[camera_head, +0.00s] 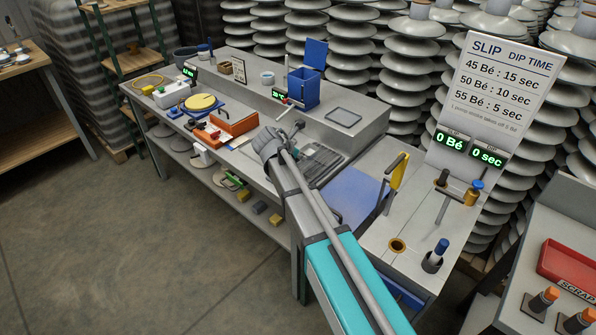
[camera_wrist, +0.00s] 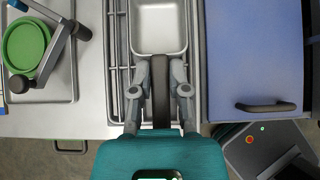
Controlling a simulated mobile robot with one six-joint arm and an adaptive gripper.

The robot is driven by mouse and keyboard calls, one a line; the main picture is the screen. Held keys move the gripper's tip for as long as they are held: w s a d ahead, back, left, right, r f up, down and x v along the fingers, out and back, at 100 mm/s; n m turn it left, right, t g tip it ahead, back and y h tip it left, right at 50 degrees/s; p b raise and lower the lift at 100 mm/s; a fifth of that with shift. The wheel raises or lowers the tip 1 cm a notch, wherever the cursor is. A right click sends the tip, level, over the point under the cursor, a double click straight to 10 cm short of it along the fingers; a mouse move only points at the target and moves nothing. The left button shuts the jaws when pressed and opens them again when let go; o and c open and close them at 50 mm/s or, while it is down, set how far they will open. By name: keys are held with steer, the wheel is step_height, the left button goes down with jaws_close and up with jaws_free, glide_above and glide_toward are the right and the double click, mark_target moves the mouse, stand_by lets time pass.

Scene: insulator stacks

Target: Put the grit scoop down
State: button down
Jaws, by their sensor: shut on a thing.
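The grit scoop (camera_wrist: 160,28) has a shallow, pale metal pan and a dark handle (camera_wrist: 160,95). In the wrist view my gripper (camera_wrist: 160,75) is shut on that handle, and the pan points away from me. The scoop is over a barred metal rack (camera_wrist: 115,60); I cannot tell if it touches the rack. In the head view the rack (camera_head: 320,162) lies on the bench just right of my gripper, and my arm hides most of the scoop.
A blue panel (camera_wrist: 255,50) with a dark handle lies right of the rack. Left of it a grey tray (camera_wrist: 68,85) holds a green round thing (camera_wrist: 25,45). An orange tray (camera_head: 232,124) and a blue bin (camera_head: 304,88) stand on the bench.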

mark_target(302, 167)
steer(key=shift+w+a+f+b, duration=0.2)
steer(key=shift+w+f+b, duration=0.5)
steer(key=shift+w+f, duration=0.3)
steer(key=shift+s+f, duration=0.1)
steer(key=shift+f, duration=0.05)
steer(key=shift+w+a+f+b, duration=0.1)
steer(key=shift+w+f+b, duration=0.2)
steer(key=shift+f+b, duration=1.65)
steer(key=shift+f, duration=0.1)
steer(key=c, duration=0.6)
jaws_free()
